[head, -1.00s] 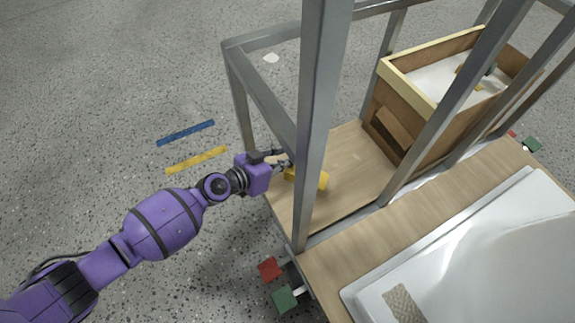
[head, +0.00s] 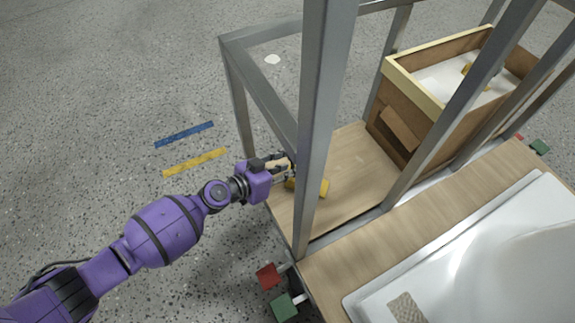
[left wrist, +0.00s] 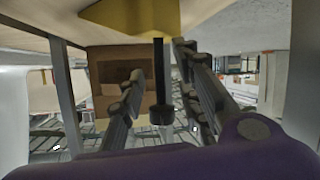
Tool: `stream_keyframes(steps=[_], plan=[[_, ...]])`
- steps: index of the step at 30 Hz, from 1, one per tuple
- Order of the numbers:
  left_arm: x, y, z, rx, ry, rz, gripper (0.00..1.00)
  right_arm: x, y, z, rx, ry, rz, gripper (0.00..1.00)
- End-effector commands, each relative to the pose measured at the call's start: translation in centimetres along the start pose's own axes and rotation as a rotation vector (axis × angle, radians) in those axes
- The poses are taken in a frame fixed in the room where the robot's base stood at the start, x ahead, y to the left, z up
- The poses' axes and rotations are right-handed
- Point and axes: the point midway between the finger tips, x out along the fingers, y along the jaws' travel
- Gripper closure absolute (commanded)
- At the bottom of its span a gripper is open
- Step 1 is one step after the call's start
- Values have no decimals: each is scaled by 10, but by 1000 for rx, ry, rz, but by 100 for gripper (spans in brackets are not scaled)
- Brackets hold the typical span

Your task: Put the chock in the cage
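The yellow chock (head: 324,188) lies on the wooden floor of the cage, near its left edge, partly hidden behind a grey corner post. It also shows at the top of the left wrist view (left wrist: 135,18), beyond the fingertips. The cage (head: 232,65) is a grey metal frame around a wooden deck (head: 350,165). My left gripper (head: 288,170) reaches in at the cage's left side, just beside the chock. Whether a fingertip touches the chock is unclear. My right gripper is not in view.
A wooden box (head: 405,95) with a pale-yellow rim stands on the deck at the back right. A white tub shell (head: 480,255) lies at lower right. Red (head: 268,275) and green (head: 285,306) blocks sit by the front corner. The deck between post and box is clear.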

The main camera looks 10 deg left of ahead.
Motion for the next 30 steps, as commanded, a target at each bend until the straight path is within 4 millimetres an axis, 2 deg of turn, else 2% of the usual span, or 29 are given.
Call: stream_keyframes(steps=[7,11,21,25,30], plan=[[-2,1,-6,2,1,-1,69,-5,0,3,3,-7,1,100],[-24,0,-2,0,-1,-2,69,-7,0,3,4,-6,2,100],[-95,1,-2,1,-2,-1,69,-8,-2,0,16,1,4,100],[-112,0,-2,-1,-1,-1,69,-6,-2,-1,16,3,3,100],[-121,1,-2,0,-1,0,69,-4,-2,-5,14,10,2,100]])
